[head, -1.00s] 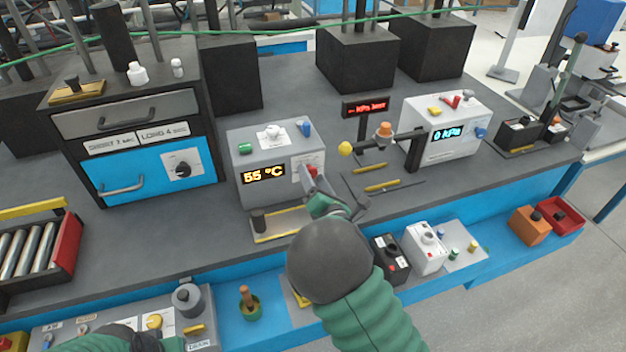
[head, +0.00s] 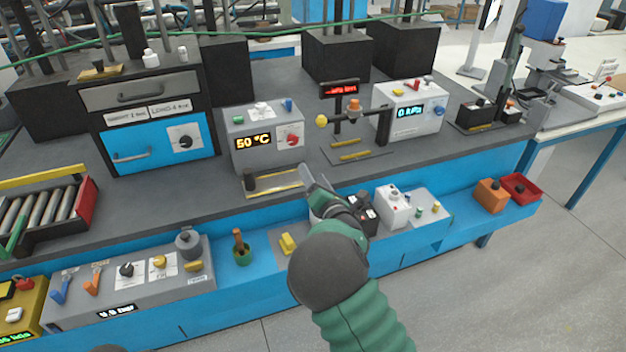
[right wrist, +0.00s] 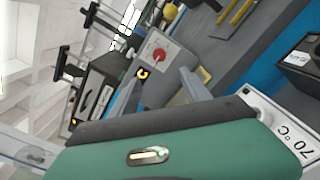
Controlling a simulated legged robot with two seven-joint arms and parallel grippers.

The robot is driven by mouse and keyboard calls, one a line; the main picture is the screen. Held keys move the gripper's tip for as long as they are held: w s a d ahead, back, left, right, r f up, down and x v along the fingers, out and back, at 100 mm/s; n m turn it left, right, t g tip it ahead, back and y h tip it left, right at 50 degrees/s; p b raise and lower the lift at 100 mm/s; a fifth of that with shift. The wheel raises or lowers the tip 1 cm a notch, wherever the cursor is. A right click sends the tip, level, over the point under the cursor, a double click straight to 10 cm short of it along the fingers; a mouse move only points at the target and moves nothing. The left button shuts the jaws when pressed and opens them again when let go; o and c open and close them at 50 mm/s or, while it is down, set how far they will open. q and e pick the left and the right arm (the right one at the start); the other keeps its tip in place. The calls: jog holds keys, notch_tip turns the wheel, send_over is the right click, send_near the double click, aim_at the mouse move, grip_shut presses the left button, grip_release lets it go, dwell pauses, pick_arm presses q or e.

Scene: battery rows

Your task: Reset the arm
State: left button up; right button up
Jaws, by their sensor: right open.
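My right arm reaches in from the bottom of the head view. Its gripper (head: 318,187) is over the front edge of the bench, in front of the grey temperature box (head: 262,150) and apart from it. The box reads 50 °C and has a red knob (head: 291,140). In the right wrist view the two fingers stand apart with nothing between them, so the gripper (right wrist: 163,92) is open. The red knob (right wrist: 158,56) shows beyond the fingers there. My left gripper is out of view; only a dark scrap of arm may show at the bottom edge.
A black and white box pair (head: 394,207) stands on the blue lower shelf by my right forearm. A yellow-edged tray (head: 272,182) lies before the temperature box. A blue-doored oven (head: 150,145) is left, a kPa box (head: 410,112) right. Air above the bench front is free.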

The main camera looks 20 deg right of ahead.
jog(key=s+d+f+m+g+h+p, duration=0.1)
jog(key=s+d+m+g+h+p, duration=0.2)
jog(key=m, duration=0.4)
jog(key=s+d+f+m+g+p, duration=0.2)
jog(key=s+m+g, duration=0.1)
jog(key=s+m, duration=0.25)
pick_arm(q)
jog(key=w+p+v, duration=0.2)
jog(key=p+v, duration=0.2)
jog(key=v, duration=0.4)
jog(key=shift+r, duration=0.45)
pick_arm(e)
jog(key=s+a+m+g+y, duration=0.1)
jog(key=s+a+m+g, duration=0.2)
jog(key=s+m, duration=0.4)
jog(key=s+a+m+g+y, duration=0.1)
jog(key=s+a+m+g, duration=0.3)
jog(key=s, duration=1.6)
jog(key=m+g, duration=0.2)
jog(key=m, duration=0.2)
jog(key=shift+a+f, duration=0.15)
jog(key=shift+f, duration=0.1)
